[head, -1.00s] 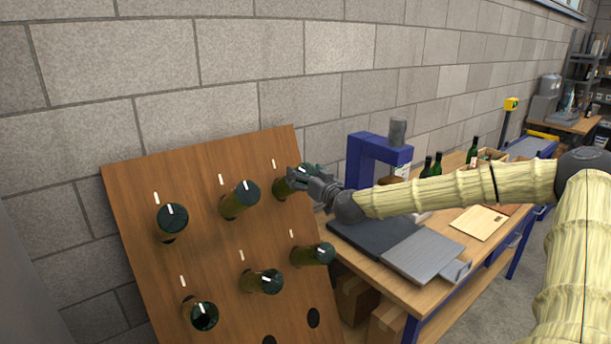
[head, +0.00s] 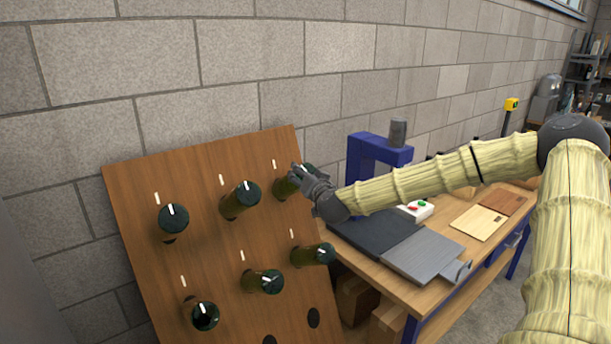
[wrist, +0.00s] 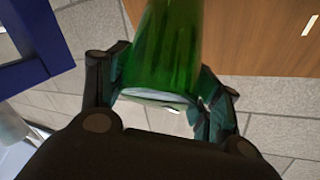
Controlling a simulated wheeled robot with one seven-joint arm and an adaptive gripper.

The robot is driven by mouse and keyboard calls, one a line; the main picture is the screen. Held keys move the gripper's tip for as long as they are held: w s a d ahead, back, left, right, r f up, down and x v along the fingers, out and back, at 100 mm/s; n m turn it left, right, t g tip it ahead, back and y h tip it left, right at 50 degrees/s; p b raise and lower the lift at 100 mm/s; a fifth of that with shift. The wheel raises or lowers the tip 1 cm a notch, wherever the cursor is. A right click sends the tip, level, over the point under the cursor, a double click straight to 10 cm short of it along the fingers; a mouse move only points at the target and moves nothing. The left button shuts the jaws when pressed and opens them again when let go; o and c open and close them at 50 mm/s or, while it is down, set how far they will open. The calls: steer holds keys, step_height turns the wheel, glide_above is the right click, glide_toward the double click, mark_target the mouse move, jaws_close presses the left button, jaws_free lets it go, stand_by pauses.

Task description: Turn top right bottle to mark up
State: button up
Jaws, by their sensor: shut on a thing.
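The top right bottle (head: 284,187) is dark green and sticks neck-first out of a sloping wooden board (head: 140,190). A white tick (head: 274,164) is on the board above it. My gripper (head: 303,178) is shut on this bottle's base end, which it partly hides in the head view. In the wrist view the green bottle (wrist: 165,45) sits between the two fingers of my gripper (wrist: 163,95), with a small pale mark at its base rim. I cannot tell exactly how the mark is turned against the tick.
Other bottles stick out close by: one to the left (head: 240,200) and one below (head: 312,255). A workbench with a blue press (head: 365,165), a grey plate (head: 422,256) and wooden boards (head: 480,221) stands at the right. A block wall is behind.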

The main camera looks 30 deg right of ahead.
steer(key=m+g+h, duration=0.1)
steer(key=m, duration=0.2)
steer(key=m+g+h, duration=0.1)
steer(key=m, duration=0.1)
steer(key=shift+d+m+g+h+p, duration=0.1)
steer(key=shift+m+g+h+p, duration=0.2)
steer(key=shift+m+h, duration=0.1)
steer(key=o, duration=1)
steer(key=shift+s, duration=0.15)
steer(key=v, duration=1.1)
steer(key=shift+s+a, duration=0.25)
steer(key=shift+s, duration=0.05)
